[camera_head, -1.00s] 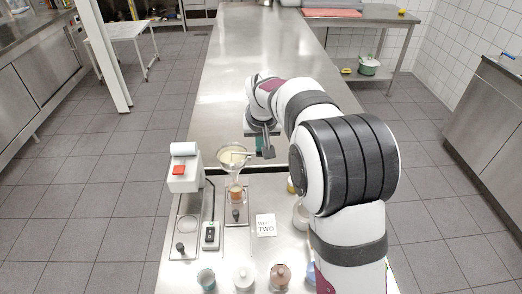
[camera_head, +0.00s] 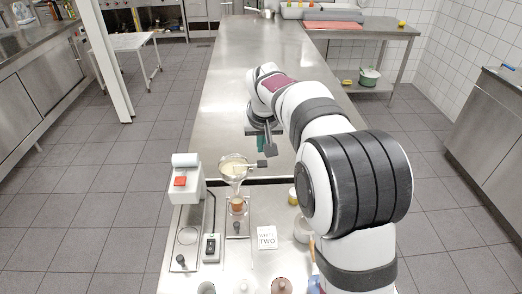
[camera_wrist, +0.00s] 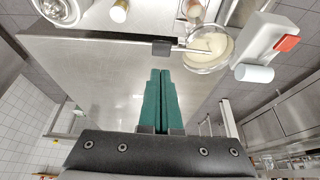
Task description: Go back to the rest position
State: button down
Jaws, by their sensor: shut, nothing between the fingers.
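My gripper (camera_wrist: 159,75) shows in the wrist view with its two green fingers together and nothing between them. In the head view my gripper (camera_head: 262,143) is partly hidden by my wrist and hangs over the long steel counter (camera_head: 235,70), behind the funnel. The funnel (camera_head: 233,167) holds something cream-coloured and sits upright above a small orange-brown vessel (camera_head: 237,204). In the wrist view the funnel (camera_wrist: 209,46) lies to the right of my fingertips, apart from them, with a dark-ended handle (camera_wrist: 161,48) reaching toward them.
A white device with a red button (camera_head: 181,181) stands left of the funnel. A card reading "TWO" (camera_head: 267,238), a switch box (camera_head: 211,247) and several small jars are in front. The far counter is largely clear.

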jog(key=s+d+r+m+g, duration=0.1)
jog(key=s+d+m, duration=0.1)
jog(key=s, duration=0.9)
jog(key=s+d+r+m+g, duration=0.1)
jog(key=s+d+g, duration=0.1)
jog(key=s, duration=1)
jog(key=s+f+m+g+y, duration=0.1)
jog(key=s+f, duration=0.1)
jog(key=s, duration=0.6)
jog(key=s+a+f+m, duration=0.1)
jog(key=s+f, duration=0.1)
jog(key=s, duration=0.6)
jog(key=shift+s+f+m+g+y, duration=0.3)
jog(key=shift+s+f+g+y, duration=0.05)
jog(key=shift+f+g+y, duration=0.05)
